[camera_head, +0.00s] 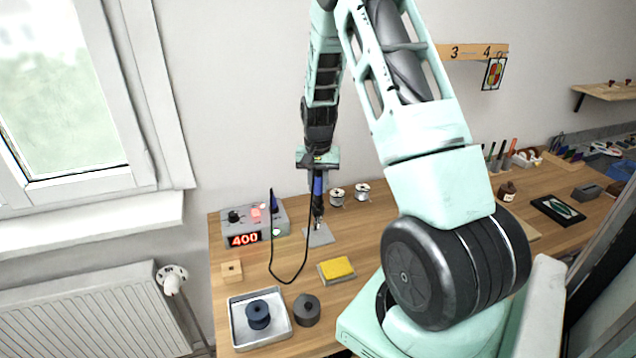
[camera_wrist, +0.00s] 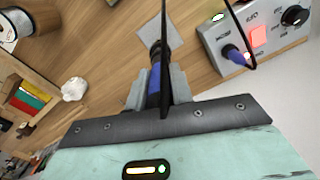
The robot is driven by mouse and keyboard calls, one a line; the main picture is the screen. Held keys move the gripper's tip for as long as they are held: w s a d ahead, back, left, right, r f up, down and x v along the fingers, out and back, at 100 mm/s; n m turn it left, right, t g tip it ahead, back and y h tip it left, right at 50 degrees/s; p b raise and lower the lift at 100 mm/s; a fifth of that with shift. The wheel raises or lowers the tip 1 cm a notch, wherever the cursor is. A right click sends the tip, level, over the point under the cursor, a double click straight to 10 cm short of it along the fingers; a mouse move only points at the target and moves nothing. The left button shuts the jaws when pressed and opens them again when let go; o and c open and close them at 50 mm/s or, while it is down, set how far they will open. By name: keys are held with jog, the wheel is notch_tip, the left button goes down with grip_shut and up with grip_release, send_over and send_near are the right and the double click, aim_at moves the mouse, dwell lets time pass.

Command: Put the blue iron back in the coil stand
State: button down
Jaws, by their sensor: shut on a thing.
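My gripper (camera_head: 318,170) is shut on the blue iron (camera_head: 318,187) and holds it upright, tip down, over the back left of the bench. In the wrist view the blue handle (camera_wrist: 154,82) sits between the two grey fingers, with its black cable running up across the picture. The coil stand (camera_head: 318,236) shows as a grey plate on the bench directly below the iron; the plate also shows in the wrist view (camera_wrist: 160,32). Something metallic is at the iron's lower end, over the plate. I cannot tell whether the tip is inside the coil or above it.
The grey station (camera_head: 282,217) reading 400 stands left of the stand, the iron's cable looping in front. A yellow sponge (camera_head: 337,267) lies in front.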

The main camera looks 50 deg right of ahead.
jog(key=shift+f+b, duration=0.6)
jog(key=shift+f, duration=0.4)
jog(key=c, duration=0.7)
grip_release()
jog(key=shift+o, duration=0.2)
jog(key=shift+r, duration=0.2)
jog(key=shift+r+p, duration=2.7)
jog(key=shift+r, duration=0.7)
